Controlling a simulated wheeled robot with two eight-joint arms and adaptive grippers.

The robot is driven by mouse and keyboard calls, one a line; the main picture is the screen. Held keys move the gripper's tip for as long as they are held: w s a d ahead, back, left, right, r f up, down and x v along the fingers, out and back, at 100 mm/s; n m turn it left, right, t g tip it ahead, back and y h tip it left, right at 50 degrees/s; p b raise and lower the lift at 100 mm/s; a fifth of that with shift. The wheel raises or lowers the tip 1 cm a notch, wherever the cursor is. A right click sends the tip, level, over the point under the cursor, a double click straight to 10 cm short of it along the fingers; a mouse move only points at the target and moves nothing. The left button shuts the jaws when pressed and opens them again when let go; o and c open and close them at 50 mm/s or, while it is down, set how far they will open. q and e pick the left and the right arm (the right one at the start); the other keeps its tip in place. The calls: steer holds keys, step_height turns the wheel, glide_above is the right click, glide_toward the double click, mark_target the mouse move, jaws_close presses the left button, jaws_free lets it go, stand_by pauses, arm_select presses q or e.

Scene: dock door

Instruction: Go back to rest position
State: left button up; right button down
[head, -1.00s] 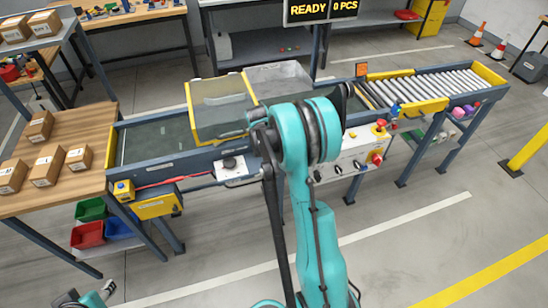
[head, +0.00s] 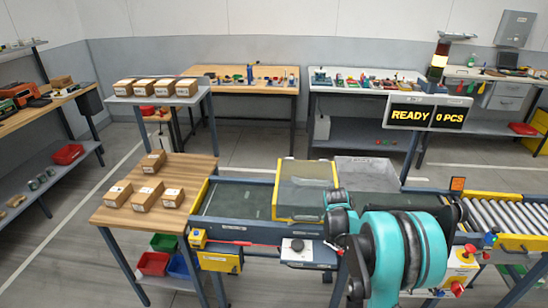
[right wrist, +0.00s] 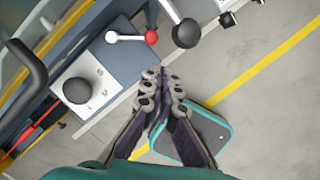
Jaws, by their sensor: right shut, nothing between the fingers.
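My right gripper (right wrist: 163,85) shows in the right wrist view with its two dark fingers together at the tips and nothing between them. It hangs apart from the conveyor's front side, over the grey floor. In the head view my teal right arm (head: 400,255) rises in front of the conveyor, and its fingers are hard to make out. A black selector knob (right wrist: 78,91) on a white plate marked S, M and L is left of the gripper; the plate also shows in the head view (head: 310,254). My left gripper is in neither current view.
The conveyor (head: 237,199) with a yellow-framed hood (head: 305,190) runs across the front. A wooden table (head: 110,218) with several cartons stands left of it. A red-tipped lever (right wrist: 151,37) is near the right gripper. The sign (head: 427,115) reads READY, 0 PCS.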

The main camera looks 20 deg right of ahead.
steer(key=s+a+r+m+t, duration=0.2)
steer(key=s+a+r+m, duration=0.2)
steer(key=a+r+m, duration=0.15)
steer(key=s+a+r+m+t, duration=0.1)
steer(key=s+a+r+m, duration=0.35)
steer(key=a+r, duration=0.25)
steer(key=s+a+r+m+t+y, duration=0.1)
steer(key=s+a+m+t+y, duration=0.1)
steer(key=s+a+m, duration=0.7)
steer(key=shift+s+a+r+m+t+y, duration=0.35)
steer(key=shift+s+m+t, duration=0.35)
steer(key=shift+s+m, duration=0.55)
stand_by(0.9)
